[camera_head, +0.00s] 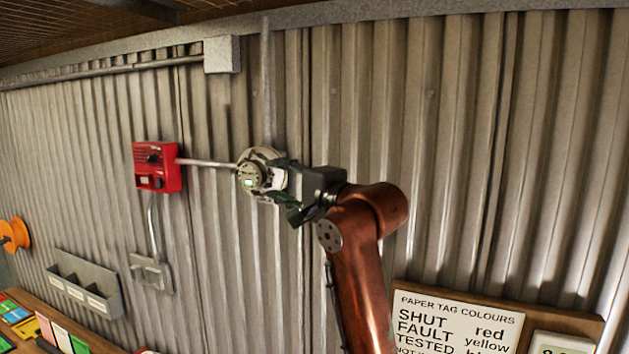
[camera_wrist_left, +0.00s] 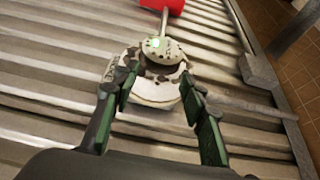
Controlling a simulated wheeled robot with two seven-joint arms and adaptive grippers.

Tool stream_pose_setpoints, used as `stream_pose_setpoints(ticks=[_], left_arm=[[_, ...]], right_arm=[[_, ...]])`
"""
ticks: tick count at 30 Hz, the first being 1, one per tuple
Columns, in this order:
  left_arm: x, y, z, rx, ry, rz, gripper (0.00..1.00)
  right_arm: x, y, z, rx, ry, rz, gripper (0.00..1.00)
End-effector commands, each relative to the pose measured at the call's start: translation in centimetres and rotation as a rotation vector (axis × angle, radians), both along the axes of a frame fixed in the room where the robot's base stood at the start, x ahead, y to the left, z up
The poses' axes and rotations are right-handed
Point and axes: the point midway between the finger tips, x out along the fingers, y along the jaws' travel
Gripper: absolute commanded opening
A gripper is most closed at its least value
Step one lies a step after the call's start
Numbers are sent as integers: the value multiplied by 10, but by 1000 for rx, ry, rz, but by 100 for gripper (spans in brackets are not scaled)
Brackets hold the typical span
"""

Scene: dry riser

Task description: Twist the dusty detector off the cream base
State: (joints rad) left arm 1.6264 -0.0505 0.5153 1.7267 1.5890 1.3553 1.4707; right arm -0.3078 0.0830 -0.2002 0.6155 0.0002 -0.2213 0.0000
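The dusty detector (camera_head: 251,178) is a round, grey-speckled unit with a small lit green patch, on the corrugated wall in the head view. It also shows in the left wrist view (camera_wrist_left: 163,55). The cream base (camera_wrist_left: 152,93) is a pale disc with dark smudges behind it; its rim (camera_head: 262,154) shows in the head view. My left gripper (camera_head: 283,184) is open at the detector's right side. In the left wrist view its green-padded fingers (camera_wrist_left: 160,78) stand apart, with tips close to either side of the detector. I cannot tell whether they touch it. My right gripper is out of view.
A red box (camera_head: 157,167) joins the detector by a grey conduit (camera_head: 208,163). A vertical conduit (camera_head: 267,80) rises above it. A grey switch box (camera_head: 151,272) and a tray holder (camera_head: 84,284) are lower left. A tag-colour sign (camera_head: 455,325) is lower right.

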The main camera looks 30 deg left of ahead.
Motion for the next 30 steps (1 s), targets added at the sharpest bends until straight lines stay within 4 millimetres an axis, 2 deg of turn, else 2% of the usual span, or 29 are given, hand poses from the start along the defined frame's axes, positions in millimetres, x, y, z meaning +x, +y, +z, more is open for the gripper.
stream_pose_setpoints(ticks=[8,13,21,25,30], left_arm=[[1,5,0,-1,1,2,61],[9,25,1,-3,2,2,72],[22,60,1,-2,2,0,91],[26,69,1,0,0,-2,100],[27,73,0,1,0,-2,100]], right_arm=[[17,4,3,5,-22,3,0],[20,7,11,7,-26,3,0],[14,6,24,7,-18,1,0],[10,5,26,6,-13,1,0],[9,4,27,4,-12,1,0]])
